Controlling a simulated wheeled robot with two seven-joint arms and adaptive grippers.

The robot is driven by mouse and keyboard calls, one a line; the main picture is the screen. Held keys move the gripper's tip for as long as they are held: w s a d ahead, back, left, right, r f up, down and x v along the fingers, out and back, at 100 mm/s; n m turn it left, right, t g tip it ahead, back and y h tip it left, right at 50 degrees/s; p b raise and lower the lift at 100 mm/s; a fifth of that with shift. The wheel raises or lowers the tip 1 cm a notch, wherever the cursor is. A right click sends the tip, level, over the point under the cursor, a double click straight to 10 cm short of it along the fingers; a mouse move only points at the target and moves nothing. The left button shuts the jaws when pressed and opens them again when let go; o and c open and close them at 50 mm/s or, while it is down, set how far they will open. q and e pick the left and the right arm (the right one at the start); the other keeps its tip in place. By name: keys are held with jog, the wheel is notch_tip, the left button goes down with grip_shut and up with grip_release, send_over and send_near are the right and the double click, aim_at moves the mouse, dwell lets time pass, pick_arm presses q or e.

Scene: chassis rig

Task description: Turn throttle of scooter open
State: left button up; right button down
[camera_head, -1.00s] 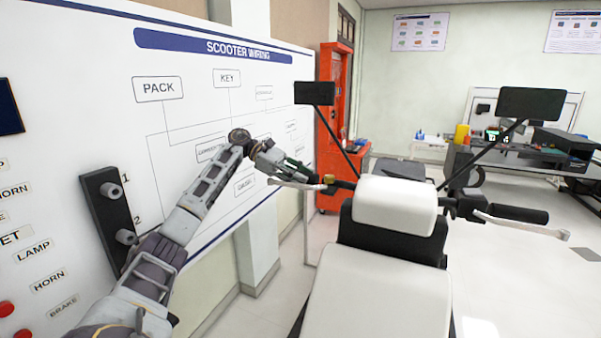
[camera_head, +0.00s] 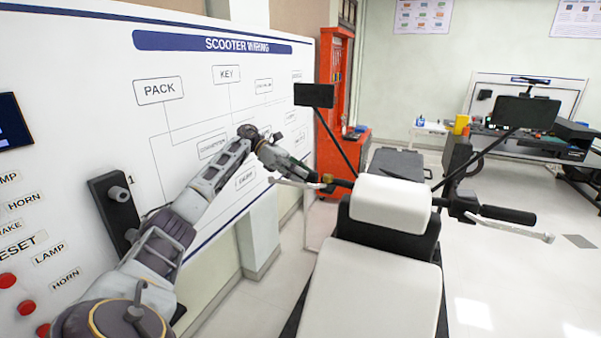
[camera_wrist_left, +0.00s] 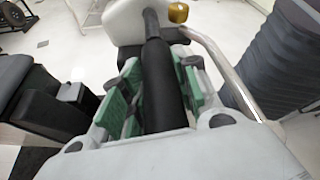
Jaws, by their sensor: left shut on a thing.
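The white scooter (camera_head: 372,283) stands in front of me, with its handlebar across the head view. My left gripper (camera_head: 306,174) is at the handlebar end on the left. In the left wrist view, the gripper's green-padded fingers (camera_wrist_left: 160,85) are on both sides of the black throttle grip (camera_wrist_left: 165,95) and shut on it. In the head view, the gripper mostly hides this grip. A silver brake lever (camera_wrist_left: 222,68) runs beside it, apart from the fingers. The other black grip (camera_head: 508,214) is free on the right. My right gripper is not in view.
A white wiring board (camera_head: 130,90) stands close along my left arm. Black mirrors (camera_head: 315,95) rise on stalks from the handlebar. A red cabinet (camera_head: 333,110) and a workbench (camera_head: 535,143) stand behind. The floor to the right is clear.

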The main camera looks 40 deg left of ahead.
pick_arm(q)
jog(key=shift+r, duration=0.1)
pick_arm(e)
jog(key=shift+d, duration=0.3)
pick_arm(q)
jog(key=o, duration=1)
jog(key=shift+a, duration=0.1)
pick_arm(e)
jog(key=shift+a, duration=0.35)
pick_arm(q)
jog(key=shift+a, duration=0.2)
jog(key=shift+v, duration=3.4)
